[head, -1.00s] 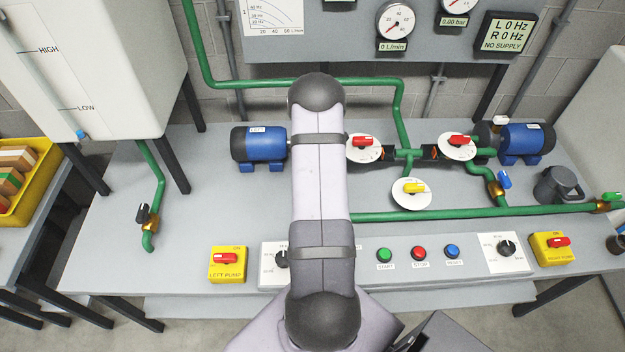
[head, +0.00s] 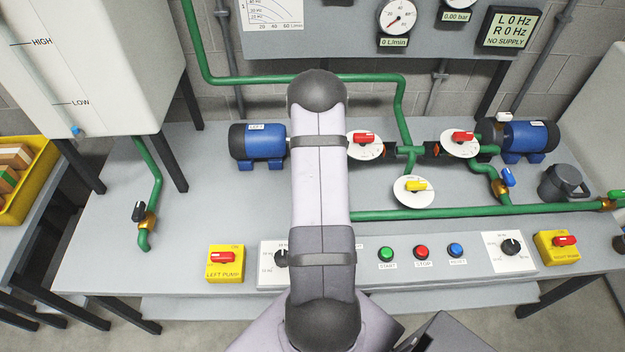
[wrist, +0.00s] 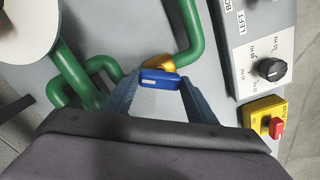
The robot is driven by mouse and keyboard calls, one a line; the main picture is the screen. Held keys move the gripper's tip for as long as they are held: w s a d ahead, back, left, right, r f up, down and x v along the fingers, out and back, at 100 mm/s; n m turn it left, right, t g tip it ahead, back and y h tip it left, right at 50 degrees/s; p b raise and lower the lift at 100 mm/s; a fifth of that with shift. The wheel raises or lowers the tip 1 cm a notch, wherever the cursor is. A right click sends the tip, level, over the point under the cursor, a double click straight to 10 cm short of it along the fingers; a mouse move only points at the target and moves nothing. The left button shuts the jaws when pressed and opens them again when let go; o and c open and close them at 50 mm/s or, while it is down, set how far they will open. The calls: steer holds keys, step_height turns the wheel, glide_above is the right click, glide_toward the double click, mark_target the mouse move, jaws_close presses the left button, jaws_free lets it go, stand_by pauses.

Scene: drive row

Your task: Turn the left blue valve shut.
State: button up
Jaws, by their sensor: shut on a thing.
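The left blue valve's handle (wrist: 160,79) shows in the wrist view, on a brass body (wrist: 160,63) joined to a green pipe. My gripper (wrist: 160,84) is shut on this handle, one finger at each end. The handle lies across the picture from left to right; its exact angle to the pipe is hard to tell. In the head view my arm hides this valve and my gripper.
Green pipes (wrist: 80,72) run close to the left of my fingers. To the right are a control panel with a black knob (wrist: 271,69) and a yellow switch box (wrist: 265,114). In the head view, the display (head: 508,34) reads L 0 Hz, R 0 Hz, NO SUPPLY.

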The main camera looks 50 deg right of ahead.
steer(key=m+b, duration=0.1)
steer(key=m, duration=0.5)
steer(key=shift+m+b, duration=0.3)
steer(key=shift+b, duration=0.05)
steer(key=m+b, duration=0.1)
steer(key=m, duration=0.4)
stand_by(0.4)
steer(key=o, duration=1.1)
steer(key=shift+c, duration=0.2)
steer(key=shift+r, duration=0.1)
steer(key=shift+r+b, duration=1)
steer(key=shift+r, duration=2.65)
